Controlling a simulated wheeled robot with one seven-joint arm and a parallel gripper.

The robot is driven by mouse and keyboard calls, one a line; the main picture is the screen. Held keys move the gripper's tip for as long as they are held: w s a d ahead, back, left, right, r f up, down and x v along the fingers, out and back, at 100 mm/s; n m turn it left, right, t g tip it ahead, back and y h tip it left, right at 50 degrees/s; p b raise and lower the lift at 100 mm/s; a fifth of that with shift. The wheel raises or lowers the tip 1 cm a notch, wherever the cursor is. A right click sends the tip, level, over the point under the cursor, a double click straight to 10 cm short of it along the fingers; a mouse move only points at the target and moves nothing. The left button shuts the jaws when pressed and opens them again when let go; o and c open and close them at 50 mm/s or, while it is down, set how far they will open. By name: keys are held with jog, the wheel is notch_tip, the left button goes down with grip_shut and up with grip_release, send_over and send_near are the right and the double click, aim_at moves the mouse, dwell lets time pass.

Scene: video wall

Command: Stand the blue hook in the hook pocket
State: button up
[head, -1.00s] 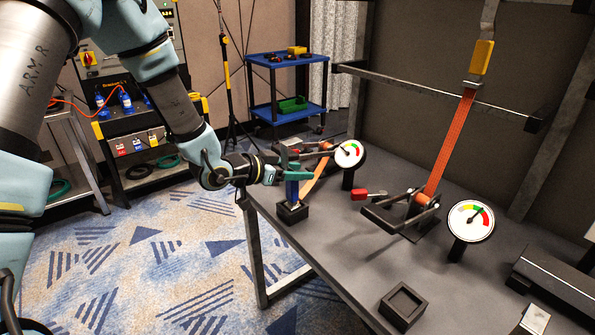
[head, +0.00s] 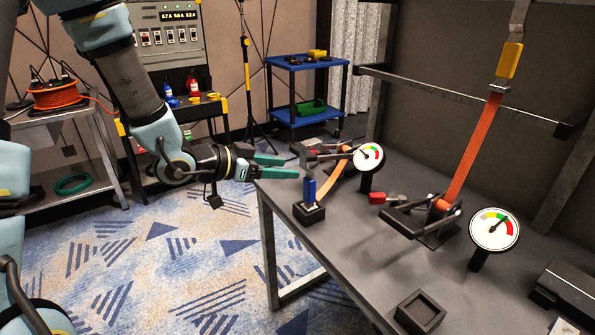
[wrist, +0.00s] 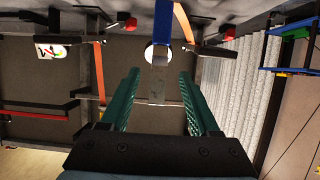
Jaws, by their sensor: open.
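The blue hook (head: 310,188) stands upright in a small black pocket block (head: 308,212) at the near left corner of the table. My gripper (head: 288,167) is to the left of the hook, above the floor beside the table edge, with its green fingers spread and nothing between them. In the wrist view the open green fingers (wrist: 158,98) point toward the blue hook (wrist: 163,22), whose grey metal end lies in line with the gap. How deep the hook sits in the pocket is hidden by the block's walls.
A second empty black square pocket (head: 420,312) is at the table's near edge. Two dial gauges (head: 368,156) (head: 494,229) and a ratchet with an orange strap (head: 470,155) stand on the table (head: 340,235). A blue cart (head: 298,64) is behind. Carpet to the left is free.

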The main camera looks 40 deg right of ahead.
jog(key=shift+a+r, duration=0.25)
jog(key=shift+a, duration=0.4)
jog(key=w+a+f+n+t+y, duration=0.1)
jog(key=w+a+n+t+y, duration=0.25)
jog(key=w+a, duration=0.5)
jog(key=w+a+f+n+t+y, duration=0.1)
jog(key=w+a+n+t+y, duration=0.3)
jog(key=a, duration=0.7)
jog(key=s+a+r+n+g+y, duration=0.1)
jog(key=s+a+n, duration=0.3)
jog(key=a, duration=0.5)
jog(key=s+a+n+g+y, duration=0.4)
jog(key=s+a+n, duration=0.1)
jog(key=a, duration=0.4)
jog(key=shift+a+r+n+y, duration=0.25)
jog(key=shift+r+n+y, duration=0.1)
jog(key=shift+n, duration=0.1)
jog(key=shift+s, duration=0.1)
jog(key=shift+r+p, duration=0.7)
